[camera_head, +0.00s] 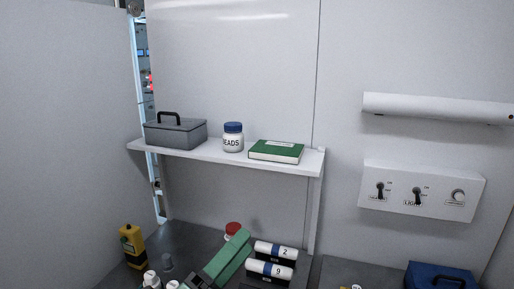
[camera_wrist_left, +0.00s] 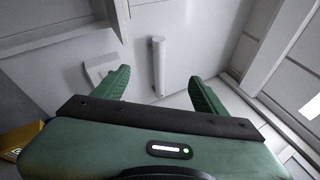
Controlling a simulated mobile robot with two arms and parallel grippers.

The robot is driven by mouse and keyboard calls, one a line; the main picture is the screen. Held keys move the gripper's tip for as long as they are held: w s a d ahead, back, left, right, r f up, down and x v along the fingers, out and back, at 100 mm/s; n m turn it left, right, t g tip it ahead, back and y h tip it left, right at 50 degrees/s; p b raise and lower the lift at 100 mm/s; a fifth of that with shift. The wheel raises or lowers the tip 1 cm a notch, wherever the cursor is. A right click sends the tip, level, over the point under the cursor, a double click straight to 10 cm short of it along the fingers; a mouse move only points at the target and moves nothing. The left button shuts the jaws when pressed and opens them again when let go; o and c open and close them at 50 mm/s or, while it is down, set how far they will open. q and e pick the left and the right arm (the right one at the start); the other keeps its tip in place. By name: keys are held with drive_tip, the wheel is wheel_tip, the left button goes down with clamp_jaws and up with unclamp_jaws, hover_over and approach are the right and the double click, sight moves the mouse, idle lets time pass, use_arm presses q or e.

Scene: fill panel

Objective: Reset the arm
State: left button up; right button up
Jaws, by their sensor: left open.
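My left gripper (camera_head: 228,258) shows as a green shape at the bottom middle of the head view, in front of the dark counter. In the left wrist view its two green fingers (camera_wrist_left: 160,90) stand wide apart with nothing between them. Beyond them are a pale wall and the long white tube (camera_wrist_left: 158,65). My right gripper is in neither view.
A white shelf (camera_head: 225,155) holds a grey box (camera_head: 175,134), a beads jar (camera_head: 233,138) and a green book (camera_head: 276,151). Below are a yellow bottle (camera_head: 132,246), rolls marked 2 (camera_head: 277,251) and 9 (camera_head: 270,270), and a blue case (camera_head: 440,276). A switch panel (camera_head: 420,192) is at right.

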use_arm(q)
drive_tip(key=w+a+f+n+t+y, duration=0.3)
drive_tip(key=a+f+n+y, duration=0.3)
drive_tip(key=a+n+y, duration=0.6)
drive_tip(key=s+a+f+n+g+y, duration=0.3)
drive_tip(key=f+n, duration=0.3)
drive_tip(key=f, duration=0.2)
drive_tip(key=s+a+f+n+g+y, duration=0.2)
drive_tip(key=s+f+n+g, duration=0.2)
drive_tip(key=f+n, duration=0.25)
drive_tip(key=s+f+n+g+h, duration=0.1)
drive_tip(key=s+f+n+g, duration=0.1)
drive_tip(key=s+f+g, duration=0.5)
drive_tip(key=s+f+n+g, duration=0.25)
drive_tip(key=s+f, duration=0.35)
drive_tip(key=s, duration=0.6)
wheel_tip(320, 180, down, 30)
drive_tip(key=s+b, duration=0.2)
drive_tip(key=s, duration=0.1)
drive_tip(key=s+a+f+g+b, duration=0.1)
drive_tip(key=s+a+f+g, duration=0.1)
drive_tip(key=s+f, duration=1.4)
drive_tip(key=shift+a, duration=0.55)
